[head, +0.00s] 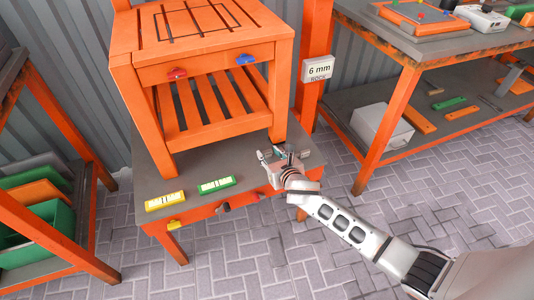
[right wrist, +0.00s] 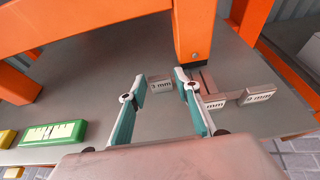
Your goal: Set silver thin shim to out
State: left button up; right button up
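My right gripper (head: 276,153) is over the grey top of the low orange bench, beside the front right leg of the slatted orange stand. In the right wrist view my right gripper (right wrist: 160,82) is open, with its two fingers apart. A small grey block marked 3 mm (right wrist: 159,85) shows between and beyond the fingertips; contact cannot be told. A grey block ending in "mm" (right wrist: 215,103) is partly hidden by the right finger. A grey block marked 9 mm (right wrist: 258,96) lies further right. Which block is the silver thin shim is not clear. My left gripper is not in view.
The slatted orange stand (head: 205,55) has red and blue knobs. A yellow block (head: 165,201) and a green block (head: 216,185) lie on the bench top's left part. A "6 mm ROCK" sign (head: 318,70) hangs on an orange post. Shelves stand either side.

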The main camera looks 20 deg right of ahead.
jog(key=shift+w, duration=0.35)
grip_shut()
jog(key=shift+s, duration=0.1)
jog(key=shift+p+v, duration=0.9)
jog(key=shift+v, duration=0.15)
jog(key=s+p, duration=0.1)
jog(key=s, duration=0.2)
jog(key=shift+f, duration=0.15)
jog(key=shift+s+f, duration=0.15)
jog(key=shift+f, duration=0.25)
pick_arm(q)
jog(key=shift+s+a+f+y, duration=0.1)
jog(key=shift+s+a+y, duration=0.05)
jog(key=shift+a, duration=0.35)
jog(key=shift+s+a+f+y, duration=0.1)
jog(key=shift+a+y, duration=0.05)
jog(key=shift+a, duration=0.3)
